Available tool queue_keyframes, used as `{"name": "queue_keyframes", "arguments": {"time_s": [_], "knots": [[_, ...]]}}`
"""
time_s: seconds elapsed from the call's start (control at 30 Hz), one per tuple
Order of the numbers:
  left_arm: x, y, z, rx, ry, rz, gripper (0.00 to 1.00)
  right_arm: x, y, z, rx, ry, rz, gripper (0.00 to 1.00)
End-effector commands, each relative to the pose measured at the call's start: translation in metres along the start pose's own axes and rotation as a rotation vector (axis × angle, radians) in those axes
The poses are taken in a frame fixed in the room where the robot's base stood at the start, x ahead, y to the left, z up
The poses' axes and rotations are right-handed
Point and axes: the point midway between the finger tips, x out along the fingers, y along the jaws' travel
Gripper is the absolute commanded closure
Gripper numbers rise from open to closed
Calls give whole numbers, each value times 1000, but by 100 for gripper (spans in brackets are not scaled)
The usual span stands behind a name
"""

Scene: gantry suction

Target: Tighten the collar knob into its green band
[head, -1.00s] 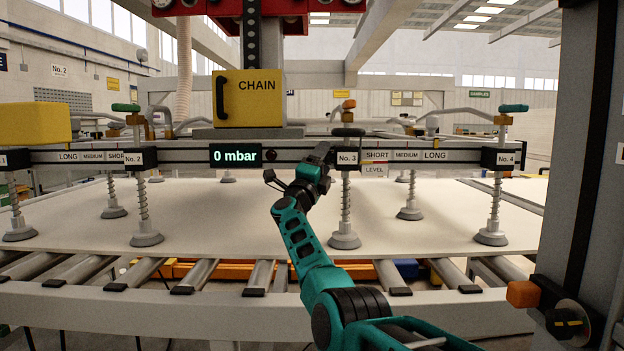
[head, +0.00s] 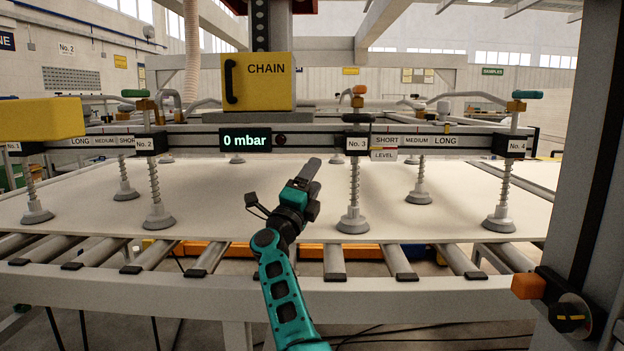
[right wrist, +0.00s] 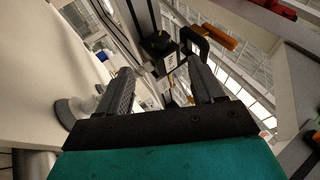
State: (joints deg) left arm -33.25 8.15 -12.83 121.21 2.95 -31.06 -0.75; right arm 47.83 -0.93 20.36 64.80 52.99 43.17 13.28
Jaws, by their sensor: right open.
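The No. 3 collar (head: 357,144) is a black block on the grey beam, with a black knob (head: 357,118) above it and a spring stem below. I take this knob as the collar knob; I cannot make out a green band on it. My right gripper (head: 311,168) is open and empty, left of the No. 3 stem and below the beam, apart from the knob. My left gripper is out of view.
The beam carries a "0 mbar" display (head: 246,140) and other collars, No. 2 (head: 146,144) and No. 4 (head: 512,146). Suction cups stand on a pale sheet (head: 270,200) over rollers. A grey post (head: 590,180) with a dial (head: 568,317) is at right.

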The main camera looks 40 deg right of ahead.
Motion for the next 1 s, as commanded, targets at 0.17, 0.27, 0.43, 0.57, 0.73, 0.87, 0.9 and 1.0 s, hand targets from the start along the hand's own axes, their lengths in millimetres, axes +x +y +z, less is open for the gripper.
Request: {"name": "queue_keyframes", "arguments": {"time_s": [0.17,0.27,0.43,0.57,0.73,0.87,0.9,1.0], "knots": [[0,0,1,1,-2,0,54,0,0,0,0,0,-1,33],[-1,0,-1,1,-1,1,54,1,-3,1,2,-5,-3,33],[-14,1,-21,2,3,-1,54,16,-34,7,33,-88,-33,33],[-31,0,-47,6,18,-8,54,31,-66,12,46,-217,-30,33],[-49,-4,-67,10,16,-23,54,43,-78,0,8,-352,88,33],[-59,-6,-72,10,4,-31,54,44,-70,-20,-34,-389,226,33],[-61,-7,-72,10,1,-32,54,43,-66,-27,-46,-392,267,33],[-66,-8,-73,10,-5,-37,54,40,-57,-41,-65,-390,345,33]]}}
